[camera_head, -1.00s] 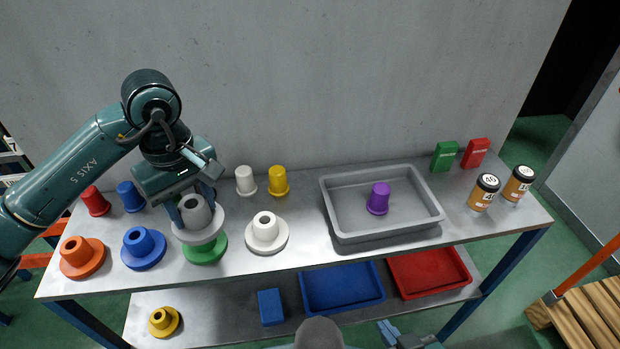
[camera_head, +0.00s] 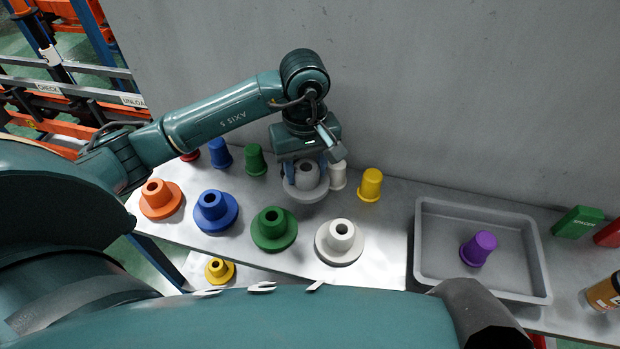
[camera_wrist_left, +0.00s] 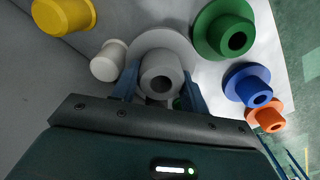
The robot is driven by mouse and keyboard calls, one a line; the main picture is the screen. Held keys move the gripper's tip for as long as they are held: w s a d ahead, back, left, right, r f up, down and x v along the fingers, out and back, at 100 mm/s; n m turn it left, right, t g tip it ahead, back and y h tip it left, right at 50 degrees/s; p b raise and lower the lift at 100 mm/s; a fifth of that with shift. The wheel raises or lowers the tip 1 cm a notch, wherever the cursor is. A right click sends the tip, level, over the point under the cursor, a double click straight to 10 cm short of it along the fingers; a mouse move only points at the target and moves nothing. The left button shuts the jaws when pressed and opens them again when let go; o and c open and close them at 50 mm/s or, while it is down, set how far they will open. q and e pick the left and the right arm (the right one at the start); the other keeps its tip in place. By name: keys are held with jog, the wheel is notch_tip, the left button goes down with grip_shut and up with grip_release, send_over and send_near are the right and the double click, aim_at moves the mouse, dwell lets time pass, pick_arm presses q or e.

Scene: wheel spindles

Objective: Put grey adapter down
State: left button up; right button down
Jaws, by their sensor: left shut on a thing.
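My left gripper (camera_head: 305,178) is shut on the grey adapter (camera_head: 304,192), a wide flange with a hollow hub. Its blue fingers sit on either side of the hub. The adapter is upright, behind the green adapter (camera_head: 273,230) and just in front of the white cup (camera_head: 338,176). I cannot tell whether its flange touches the table. In the left wrist view, the grey adapter (camera_wrist_left: 160,72) sits between the fingers (camera_wrist_left: 157,88), beside the white cup (camera_wrist_left: 108,62) and green adapter (camera_wrist_left: 224,30). My right gripper is out of view.
Orange (camera_head: 160,200), blue (camera_head: 214,212) and white (camera_head: 340,243) adapters stand along the front of the table (camera_head: 385,230). A green cup (camera_head: 255,160) and a yellow cup (camera_head: 370,185) stand behind. A grey tray (camera_head: 425,245) with a purple cup (camera_head: 478,248) lies right.

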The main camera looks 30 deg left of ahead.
aim_at(306, 182)
pick_arm(q)
jog(key=shift+f, duration=2.2)
jog(key=o, duration=0.6)
jog(key=shift+f, duration=0.15)
jog(key=o, duration=0.4)
jog(key=shift+o, duration=0.2)
